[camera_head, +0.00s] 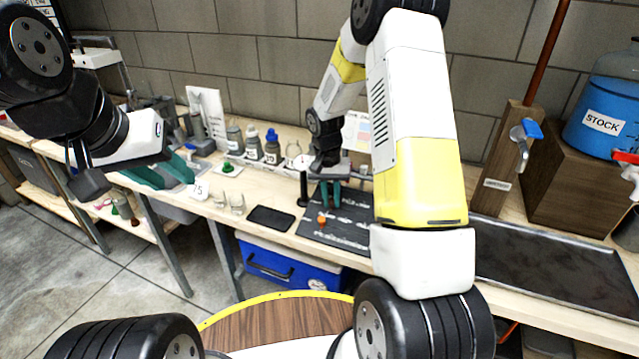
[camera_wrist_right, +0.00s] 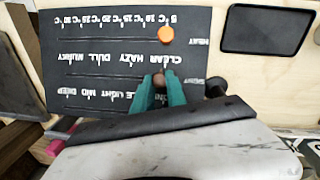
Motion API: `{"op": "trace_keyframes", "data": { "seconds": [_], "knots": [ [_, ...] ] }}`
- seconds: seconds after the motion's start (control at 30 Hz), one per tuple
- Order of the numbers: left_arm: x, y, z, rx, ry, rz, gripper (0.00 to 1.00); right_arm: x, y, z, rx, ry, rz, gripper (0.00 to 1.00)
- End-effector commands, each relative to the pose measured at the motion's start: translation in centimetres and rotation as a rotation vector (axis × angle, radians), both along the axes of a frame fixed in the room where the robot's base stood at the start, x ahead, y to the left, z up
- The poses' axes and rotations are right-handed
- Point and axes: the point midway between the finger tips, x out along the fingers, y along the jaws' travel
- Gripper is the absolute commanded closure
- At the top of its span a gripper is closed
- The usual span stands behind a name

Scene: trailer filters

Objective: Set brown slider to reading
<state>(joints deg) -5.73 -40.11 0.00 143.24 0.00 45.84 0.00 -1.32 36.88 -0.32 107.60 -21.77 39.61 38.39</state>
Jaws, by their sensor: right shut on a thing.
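The black slider board (camera_head: 335,228) lies on the bench and fills much of the right wrist view (camera_wrist_right: 85,72), where its lettering is upside down. My right gripper (camera_head: 330,196) reaches down over the board. Its teal fingers (camera_wrist_right: 160,88) are shut on the brown slider (camera_wrist_right: 158,81). That slider stands on the middle row, close to the CLEAR label and slightly toward HAZY; its exact mark is partly hidden by the fingers. An orange slider (camera_wrist_right: 166,35) sits on the temperature row near 5°C. My left gripper (camera_head: 163,172) is open and empty at the left, over the bench's front edge.
A black post (camera_head: 303,188) stands close left of the board. A small dark tray (camera_head: 271,218) lies left of it. Bottles (camera_head: 253,145) and glasses stand behind. A large dark tray (camera_head: 550,265) lies right, with a blue STOCK tank (camera_head: 603,110) behind.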

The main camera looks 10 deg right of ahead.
Motion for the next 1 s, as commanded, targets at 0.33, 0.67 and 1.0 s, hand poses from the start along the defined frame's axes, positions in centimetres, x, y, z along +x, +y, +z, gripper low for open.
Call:
{"op": "trace_keyframes", "data": {
  "seconds": [0.33,0.67,1.0],
  "knots": [
    [0.0,0.0,0.0,0.0,0.0,0.0,0.64,-4.7,-7.1,0.1,-0.001,-0.001,-0.006,1.0],
    [0.0,0.0,0.0,0.0,0.0,0.0,0.64,-5.9,-8.8,0.1,-0.001,-0.002,-0.001,1.0],
    [0.0,0.0,0.0,0.0,0.0,0.0,0.64,-5.9,-8.8,0.0,-0.001,-0.001,-0.001,0.61]
  ]
}}
